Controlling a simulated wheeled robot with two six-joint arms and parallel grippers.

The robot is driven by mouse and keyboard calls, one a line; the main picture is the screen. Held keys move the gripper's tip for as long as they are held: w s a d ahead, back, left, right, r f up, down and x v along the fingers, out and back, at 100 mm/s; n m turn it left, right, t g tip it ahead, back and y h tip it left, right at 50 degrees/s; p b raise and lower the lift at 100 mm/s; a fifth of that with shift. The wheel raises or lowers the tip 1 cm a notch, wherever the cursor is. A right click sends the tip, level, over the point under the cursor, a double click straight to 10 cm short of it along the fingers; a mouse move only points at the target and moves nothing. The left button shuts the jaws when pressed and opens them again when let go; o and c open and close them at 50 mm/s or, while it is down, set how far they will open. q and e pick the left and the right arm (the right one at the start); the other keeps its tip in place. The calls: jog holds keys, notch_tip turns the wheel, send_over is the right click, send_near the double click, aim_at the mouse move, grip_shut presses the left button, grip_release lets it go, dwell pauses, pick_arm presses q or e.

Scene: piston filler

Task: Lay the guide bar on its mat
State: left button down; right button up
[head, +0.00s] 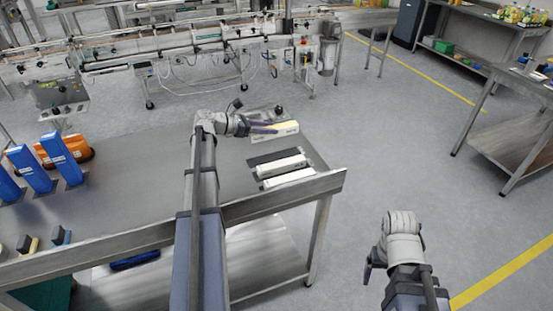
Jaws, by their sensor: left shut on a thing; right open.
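My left gripper (263,130) is shut on a cream-white bar, the guide bar (287,128), near the right end of the steel table. The gripper partly covers the bar, and I cannot tell whether the bar touches the table. A dark mat (268,157) lies in front of it, with a bare strip at its far side. Two similar white bars, one (282,167) behind the other (290,179), lie at the mat area near the table's front right corner. My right gripper (371,264) is open and empty over the floor, right of the table.
Blue boxes (62,158) and an orange object (70,150) stand at the table's left. The table middle (140,165) is clear. A conveyor line (190,50) runs behind. Another steel table (510,85) stands at the right.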

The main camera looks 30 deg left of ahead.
pick_arm(q)
jog(key=shift+f+b, duration=4.95)
jog(key=shift+f, duration=0.1)
jog(key=shift+r, duration=0.1)
jog(key=c, duration=0.9)
grip_release()
jog(key=shift+f, duration=0.2)
jog(key=o, duration=0.5)
jog(key=shift+c, duration=0.2)
jog(key=shift+r, duration=0.1)
